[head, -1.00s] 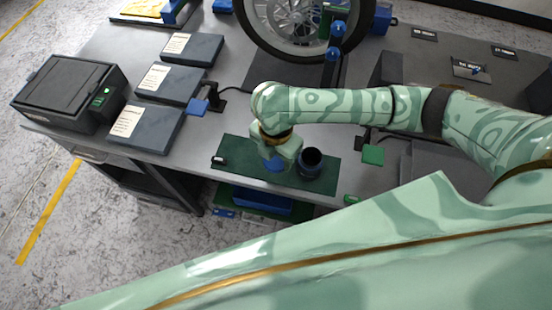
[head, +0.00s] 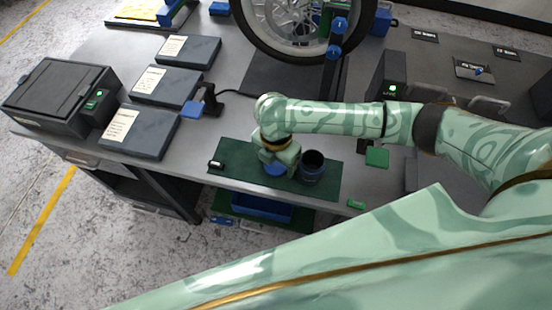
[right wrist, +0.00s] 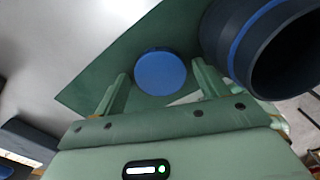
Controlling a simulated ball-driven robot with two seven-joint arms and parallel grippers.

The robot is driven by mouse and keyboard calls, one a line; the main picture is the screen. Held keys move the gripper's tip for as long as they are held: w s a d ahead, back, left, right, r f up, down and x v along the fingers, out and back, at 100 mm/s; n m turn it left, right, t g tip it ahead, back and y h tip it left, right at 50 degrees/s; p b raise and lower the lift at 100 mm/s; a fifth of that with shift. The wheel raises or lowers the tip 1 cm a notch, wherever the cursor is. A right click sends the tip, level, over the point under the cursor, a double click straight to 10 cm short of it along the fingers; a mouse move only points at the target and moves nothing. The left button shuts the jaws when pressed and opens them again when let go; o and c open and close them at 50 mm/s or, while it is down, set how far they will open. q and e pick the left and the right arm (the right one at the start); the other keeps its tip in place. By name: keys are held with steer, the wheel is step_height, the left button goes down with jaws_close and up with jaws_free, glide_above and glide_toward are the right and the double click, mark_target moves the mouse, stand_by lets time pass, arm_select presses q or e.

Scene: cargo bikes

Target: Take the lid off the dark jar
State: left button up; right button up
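The dark jar (head: 312,166) stands on a green mat (head: 232,159) with its mouth open and dark. It also shows at the upper right of the right wrist view (right wrist: 240,45), with a blue band around it. The round blue lid (head: 275,169) is off the jar, left of it, over the mat; I cannot tell whether it rests flat there. My right gripper (head: 277,161) is directly above the lid. In the right wrist view the lid (right wrist: 160,72) shows between the spread fingers (right wrist: 160,78), with a gap on each side. My left gripper is out of view.
A small black item (head: 216,164) lies at the mat's left end. Dark labelled boxes (head: 165,84) and a black case (head: 62,92) stand on the left. A wheel (head: 305,20) stands at the back. A green square (head: 377,156) lies right of the mat.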

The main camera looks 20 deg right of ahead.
mark_target(276, 165)
step_height(276, 165, up, 12)
steer(key=p, duration=0.5)
steer(key=shift+r, duration=0.15)
